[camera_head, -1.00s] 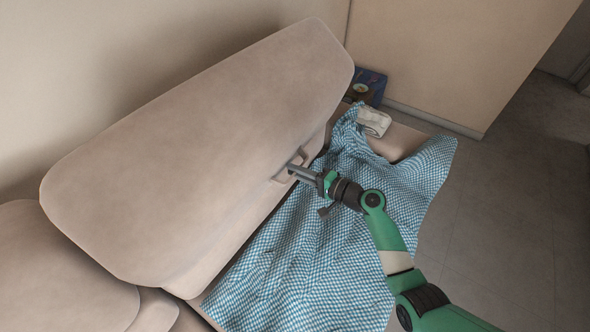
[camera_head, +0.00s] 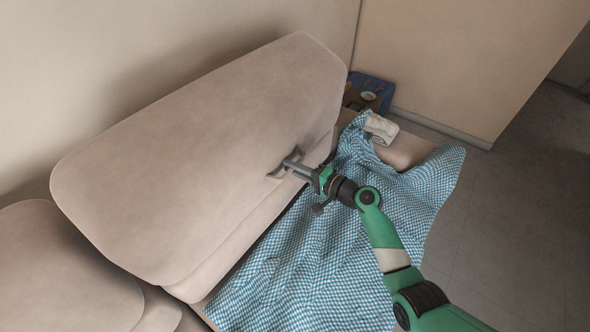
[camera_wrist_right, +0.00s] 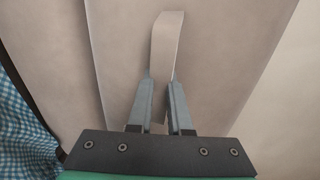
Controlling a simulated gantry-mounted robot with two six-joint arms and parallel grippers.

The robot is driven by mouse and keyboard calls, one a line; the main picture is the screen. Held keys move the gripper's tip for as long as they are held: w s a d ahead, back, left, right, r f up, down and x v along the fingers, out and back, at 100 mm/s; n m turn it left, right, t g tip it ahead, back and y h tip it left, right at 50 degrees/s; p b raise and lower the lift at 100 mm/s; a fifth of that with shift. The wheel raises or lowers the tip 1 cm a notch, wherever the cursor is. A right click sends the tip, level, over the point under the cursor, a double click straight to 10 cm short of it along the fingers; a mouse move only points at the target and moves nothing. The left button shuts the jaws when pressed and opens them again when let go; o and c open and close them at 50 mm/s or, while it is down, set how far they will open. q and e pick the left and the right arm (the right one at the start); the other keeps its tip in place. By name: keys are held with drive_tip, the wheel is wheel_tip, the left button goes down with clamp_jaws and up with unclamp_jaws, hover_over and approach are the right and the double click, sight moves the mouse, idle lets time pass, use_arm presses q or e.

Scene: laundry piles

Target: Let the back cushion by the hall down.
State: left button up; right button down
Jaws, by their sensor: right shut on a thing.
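The large beige back cushion (camera_head: 200,150) stands tilted against the wall at the back of the sofa. A small fabric strap (camera_head: 275,173) is on its front face, near the lower right. My right gripper (camera_head: 289,164) is shut on this strap. In the right wrist view the two fingers (camera_wrist_right: 162,84) pinch the pale strap (camera_wrist_right: 167,42), with the cushion (camera_wrist_right: 215,50) filling most of the picture behind. My left gripper is not in view.
A blue-and-white checked cloth (camera_head: 320,260) covers the seat in front of the cushion and hangs over its edge. A folded white cloth (camera_head: 381,129) and a dark blue box (camera_head: 370,92) are beyond the cushion's right end. Another beige cushion (camera_head: 60,270) is at lower left. Grey floor lies right.

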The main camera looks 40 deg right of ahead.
drive_tip(key=shift+w+f, duration=0.25)
drive_tip(key=w, duration=0.1)
drive_tip(key=w+b, duration=0.1)
drive_tip(key=w+r, duration=0.1)
drive_tip(key=shift+a, duration=0.35)
drive_tip(key=shift+w+a+b, duration=0.1)
drive_tip(key=shift+w+b, duration=0.1)
drive_tip(key=shift+b, duration=0.35)
drive_tip(key=shift+w, duration=0.3)
drive_tip(key=shift+w+a+r, duration=0.15)
drive_tip(key=shift+w+r, duration=0.1)
drive_tip(key=shift+w, duration=0.15)
drive_tip(key=c, duration=1.2)
unclamp_jaws()
drive_tip(key=shift+s, duration=0.1)
drive_tip(key=o, duration=0.4)
drive_tip(key=shift+s+f, duration=0.1)
drive_tip(key=shift+s, duration=0.35)
drive_tip(key=shift+w, duration=0.2)
drive_tip(key=shift+r, duration=0.3)
drive_tip(key=p, duration=0.6)
approach(283, 159)
drive_tip(key=shift+x, duration=1.1)
